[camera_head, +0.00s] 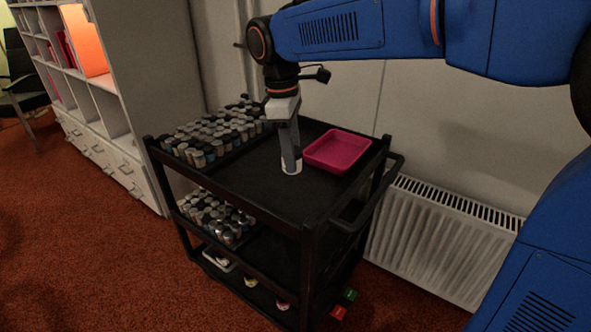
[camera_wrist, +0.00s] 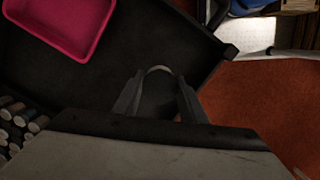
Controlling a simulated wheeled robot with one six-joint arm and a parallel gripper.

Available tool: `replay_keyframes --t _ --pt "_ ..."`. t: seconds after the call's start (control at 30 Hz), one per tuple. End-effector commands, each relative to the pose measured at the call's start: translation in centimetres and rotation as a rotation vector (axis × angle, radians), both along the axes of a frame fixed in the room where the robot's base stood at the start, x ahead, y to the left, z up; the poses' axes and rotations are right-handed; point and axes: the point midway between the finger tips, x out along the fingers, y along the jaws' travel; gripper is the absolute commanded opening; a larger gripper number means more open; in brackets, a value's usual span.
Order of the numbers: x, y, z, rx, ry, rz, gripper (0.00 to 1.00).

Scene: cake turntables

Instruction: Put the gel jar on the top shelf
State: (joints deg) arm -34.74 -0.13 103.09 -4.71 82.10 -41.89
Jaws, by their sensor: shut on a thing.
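My gripper (camera_head: 290,152) points straight down over the black cart's top shelf (camera_head: 258,190). It is shut on a small jar, the gel jar (camera_head: 292,169), whose pale lower part shows below the fingertips. The jar is upright, at or just above the shelf surface; I cannot tell if it touches. In the wrist view the fingers (camera_wrist: 158,98) flank the jar, and its dark top with a pale rim (camera_wrist: 159,69) shows between them. The fingers hide most of the jar.
A pink tray (camera_head: 338,151) lies right of the jar, with a gap. Many small jars (camera_head: 212,138) crowd the top shelf's left side. More jars (camera_head: 216,215) stand on the middle shelf. The top shelf's front is bare. A radiator (camera_head: 447,240) stands right of the cart.

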Motion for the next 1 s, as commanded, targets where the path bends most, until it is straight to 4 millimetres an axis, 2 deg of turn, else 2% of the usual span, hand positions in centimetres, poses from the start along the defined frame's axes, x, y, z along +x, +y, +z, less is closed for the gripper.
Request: replay_keyframes --t 0.23,0.53,0.7,0.8,1.0 --pt "-0.1 -0.1 -4.1 -0.002 0.002 -0.004 0.15" --pt "-0.1 -0.1 -6.3 -0.002 0.001 -0.003 0.15" --pt "-0.1 -0.1 -8.6 -0.002 0.003 -0.003 0.15" --pt "0.0 0.0 -9.2 -0.001 0.000 -0.003 0.15" --pt "0.0 0.0 -9.2 -0.001 0.000 -0.003 0.15"
